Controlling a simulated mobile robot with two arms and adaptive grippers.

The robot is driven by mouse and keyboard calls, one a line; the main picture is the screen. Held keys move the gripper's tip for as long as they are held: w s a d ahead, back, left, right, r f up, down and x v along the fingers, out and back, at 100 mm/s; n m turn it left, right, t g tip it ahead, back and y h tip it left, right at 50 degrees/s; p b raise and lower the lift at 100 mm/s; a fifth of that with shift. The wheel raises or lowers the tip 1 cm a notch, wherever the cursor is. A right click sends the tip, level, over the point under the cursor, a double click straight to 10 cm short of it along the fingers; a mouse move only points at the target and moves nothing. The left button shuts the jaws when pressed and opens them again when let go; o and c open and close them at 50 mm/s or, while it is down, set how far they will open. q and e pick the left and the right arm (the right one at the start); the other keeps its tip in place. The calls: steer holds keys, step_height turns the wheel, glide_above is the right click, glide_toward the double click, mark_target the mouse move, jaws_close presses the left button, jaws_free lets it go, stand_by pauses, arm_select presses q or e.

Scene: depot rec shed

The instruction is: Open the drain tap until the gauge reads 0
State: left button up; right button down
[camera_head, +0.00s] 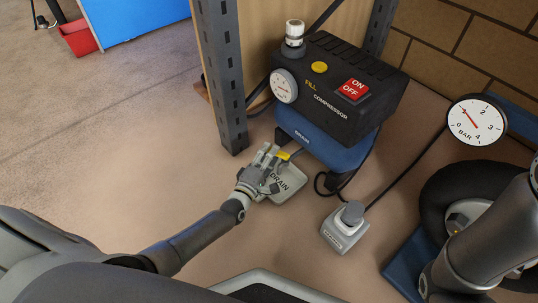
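The drain tap's yellow handle (284,156) sits low at the front of the blue tank (322,143), under the word DRAIN. My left gripper (273,168) is beside the tap, its fingers apart and pointing toward it. I cannot tell whether a finger touches the handle. A grey plate marked DRAIN (288,187) lies below, partly behind the gripper. The round white gauge (285,86) on the compressor (340,88) is too small to read. A larger BAR gauge (477,120) at the right has its red needle up-left, near 1. My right gripper is out of view.
A dark metal post (222,75) stands left of the compressor. A grey pedestal (345,228) and a black cable are right of the tap. A tyre (437,200) lies at the right, near my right arm. The floor to the left is clear, with a red bin (77,38) far back.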

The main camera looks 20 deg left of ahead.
arm_select(q)
steer(key=s+a, duration=0.1)
steer(key=s, duration=1.1)
